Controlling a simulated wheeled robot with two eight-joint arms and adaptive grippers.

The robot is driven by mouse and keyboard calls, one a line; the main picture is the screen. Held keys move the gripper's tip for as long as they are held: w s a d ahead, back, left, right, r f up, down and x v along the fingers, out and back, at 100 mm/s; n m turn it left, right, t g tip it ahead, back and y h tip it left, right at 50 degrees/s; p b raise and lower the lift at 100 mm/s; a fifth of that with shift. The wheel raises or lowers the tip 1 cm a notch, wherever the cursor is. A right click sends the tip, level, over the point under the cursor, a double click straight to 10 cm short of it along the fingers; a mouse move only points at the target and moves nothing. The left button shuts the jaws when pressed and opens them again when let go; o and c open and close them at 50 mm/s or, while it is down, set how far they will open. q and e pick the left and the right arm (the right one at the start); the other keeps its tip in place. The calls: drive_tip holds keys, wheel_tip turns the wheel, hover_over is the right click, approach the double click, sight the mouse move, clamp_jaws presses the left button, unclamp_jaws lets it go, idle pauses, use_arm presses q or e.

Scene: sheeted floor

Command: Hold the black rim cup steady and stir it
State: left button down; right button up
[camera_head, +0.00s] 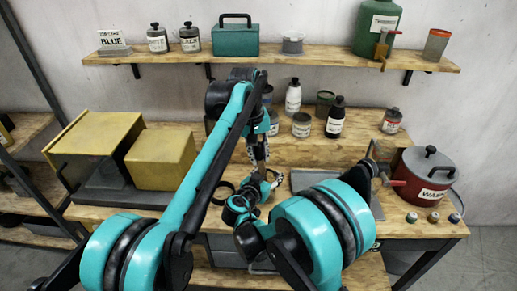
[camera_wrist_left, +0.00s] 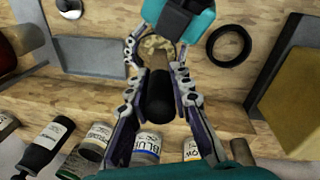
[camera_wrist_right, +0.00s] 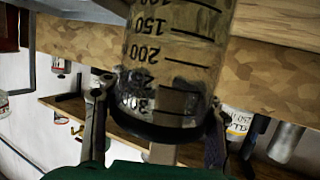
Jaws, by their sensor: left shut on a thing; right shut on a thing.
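The black rim cup (camera_wrist_right: 172,70) is clear, with volume marks, and fills the middle of the right wrist view. My right gripper (camera_wrist_right: 155,112) is shut around it near its black rim. My left gripper (camera_wrist_left: 157,84) is shut on a stirrer with a black handle (camera_wrist_left: 157,102). The stirrer's pale wooden shaft (camera_wrist_right: 161,154) runs past the rim into the cup. In the left wrist view the cup's rim is round the shaft, just beyond my left fingertips. In the head view both grippers meet over the middle of the table, and the arms mostly hide the cup.
A black ring (camera_wrist_left: 229,45) lies on the table beside the cup. A grey tray (camera_head: 303,180) is to the right, with a red pot (camera_head: 423,178) beyond. Yellow boxes (camera_head: 163,160) stand left. Several labelled bottles and jars (camera_head: 301,124) line the back.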

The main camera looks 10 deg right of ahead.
sight(262, 169)
use_arm(q)
drive_tip(key=shift+w+d+f, duration=0.1)
drive_tip(key=shift+d+f, duration=0.05)
drive_tip(key=shift+f, duration=0.95)
drive_tip(key=shift+d+f, duration=0.2)
drive_tip(key=shift+f, duration=0.95)
drive_tip(key=shift+w+d+f, duration=0.1)
drive_tip(key=shift+d+f, duration=0.05)
drive_tip(key=shift+f, duration=0.95)
drive_tip(key=shift+s+d, duration=0.1)
drive_tip(key=shift+s, duration=0.15)
